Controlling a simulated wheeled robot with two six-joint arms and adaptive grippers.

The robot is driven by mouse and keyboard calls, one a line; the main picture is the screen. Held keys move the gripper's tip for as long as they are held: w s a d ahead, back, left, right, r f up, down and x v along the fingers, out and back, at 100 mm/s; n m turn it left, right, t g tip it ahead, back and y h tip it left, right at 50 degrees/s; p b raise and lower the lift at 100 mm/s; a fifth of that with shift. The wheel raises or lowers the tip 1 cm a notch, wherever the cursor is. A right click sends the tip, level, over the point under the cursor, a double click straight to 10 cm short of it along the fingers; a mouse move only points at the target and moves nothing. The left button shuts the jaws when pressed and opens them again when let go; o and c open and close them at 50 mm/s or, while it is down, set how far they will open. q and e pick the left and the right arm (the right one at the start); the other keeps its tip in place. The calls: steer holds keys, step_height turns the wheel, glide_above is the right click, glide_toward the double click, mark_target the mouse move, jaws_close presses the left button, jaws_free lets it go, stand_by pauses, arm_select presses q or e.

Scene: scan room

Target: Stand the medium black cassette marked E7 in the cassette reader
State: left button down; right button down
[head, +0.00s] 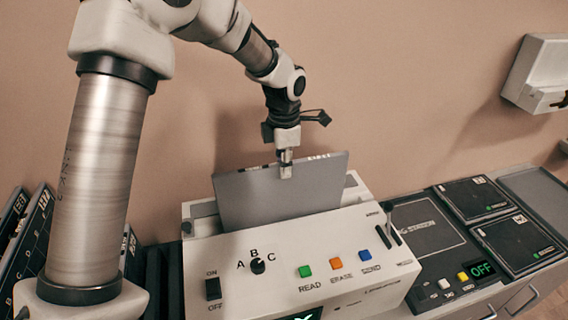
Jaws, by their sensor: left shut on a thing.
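A flat cassette (270,198) stands upright in the top slot of the white cassette reader (340,262). The face toward me looks plain grey. Small white marks show along its top edge, too small to read, so I cannot confirm E7. Its lower edge is hidden behind the reader's front housing, so I cannot tell how deep it sits. My left gripper (286,168) points down from above and is shut on the cassette's top edge, near its middle. My right gripper is not in view.
The reader's front carries a black ON/OFF switch (213,288), an A-B-C knob (257,266) and coloured buttons. To the right, black cassettes (518,243) lie flat beside a panel reading OFF (482,270). Dark panels (35,240) lean at far left. A white box (540,75) hangs on the wall.

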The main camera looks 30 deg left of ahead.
arm_select(q)
steer(key=shift+f+b, duration=0.35)
steer(key=shift+f, duration=0.3)
steer(key=c, duration=1.1)
jaws_free()
step_height(320, 180, up, 12)
